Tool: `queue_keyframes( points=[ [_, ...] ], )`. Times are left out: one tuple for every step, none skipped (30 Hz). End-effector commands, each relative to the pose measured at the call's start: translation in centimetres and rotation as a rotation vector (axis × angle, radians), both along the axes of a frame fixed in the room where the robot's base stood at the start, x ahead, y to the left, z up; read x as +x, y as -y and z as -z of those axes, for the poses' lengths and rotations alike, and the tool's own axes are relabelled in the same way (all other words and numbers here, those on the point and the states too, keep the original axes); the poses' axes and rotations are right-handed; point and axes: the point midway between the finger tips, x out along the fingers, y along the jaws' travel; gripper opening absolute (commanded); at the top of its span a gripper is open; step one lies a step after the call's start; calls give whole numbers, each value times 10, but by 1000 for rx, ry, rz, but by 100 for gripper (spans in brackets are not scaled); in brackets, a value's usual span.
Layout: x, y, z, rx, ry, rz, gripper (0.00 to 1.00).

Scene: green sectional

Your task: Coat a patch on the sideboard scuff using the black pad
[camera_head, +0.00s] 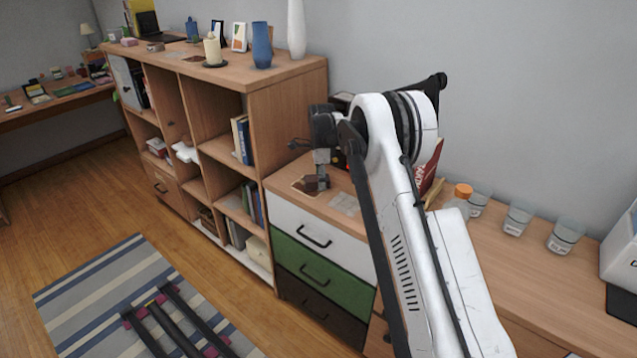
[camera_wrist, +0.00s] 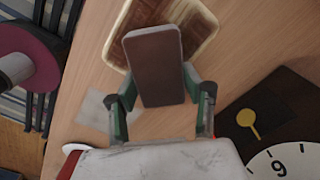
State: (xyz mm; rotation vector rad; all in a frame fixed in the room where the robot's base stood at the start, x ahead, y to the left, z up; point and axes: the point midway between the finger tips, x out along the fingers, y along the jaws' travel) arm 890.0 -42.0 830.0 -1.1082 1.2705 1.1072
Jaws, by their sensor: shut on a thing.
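My gripper (camera_head: 322,170) is over the far-left end of the sideboard top. In the wrist view my gripper (camera_wrist: 158,88) is shut on a dark brownish-black pad (camera_wrist: 155,62), one finger on each side. The pad overlaps a shallow cream-rimmed tray (camera_wrist: 208,36) with streaky brown inside; whether they touch I cannot tell. A pale grey patch, apparently the scuff, (camera_wrist: 92,107) lies on the wood beside the tray, partly hidden by a finger. In the head view the patch (camera_head: 345,204) shows right of my gripper on the sideboard top (camera_head: 497,268).
A dark clock (camera_wrist: 285,113) with a yellow pendulum is close to my right finger. In the head view, an orange-capped bottle (camera_head: 458,201) and several clear cups (camera_head: 518,219) stand to the right. A shelf unit (camera_head: 287,105) rises at the left.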

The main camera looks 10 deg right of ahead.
Motion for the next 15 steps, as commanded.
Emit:
queue_keyframes(
  points=[
    [1, 1, 0, 0, 0, 0, 22],
    [2, 2, 0, 0, 0, 0, 22],
    [3, 4, 1, 0, 0, 1, 22],
    [4, 6, 1, 0, 0, 1, 22],
    [6, 8, 1, 0, 0, 1, 22],
    [7, 10, 1, 0, 0, 1, 22],
    [9, 12, 1, 0, 0, 2, 22],
    [10, 14, 1, 0, 0, 2, 22],
    [12, 17, 2, 0, 0, 2, 22],
    [13, 18, 2, 0, 0, 2, 22],
    [15, 20, 2, 0, 0, 2, 22],
    [17, 22, 2, 0, 0, 2, 22],
    [18, 24, 2, 0, 0, 2, 22],
    [19, 25, 2, 0, 0, 1, 22],
    [20, 26, 2, 0, 0, 1, 22]
  ],
)
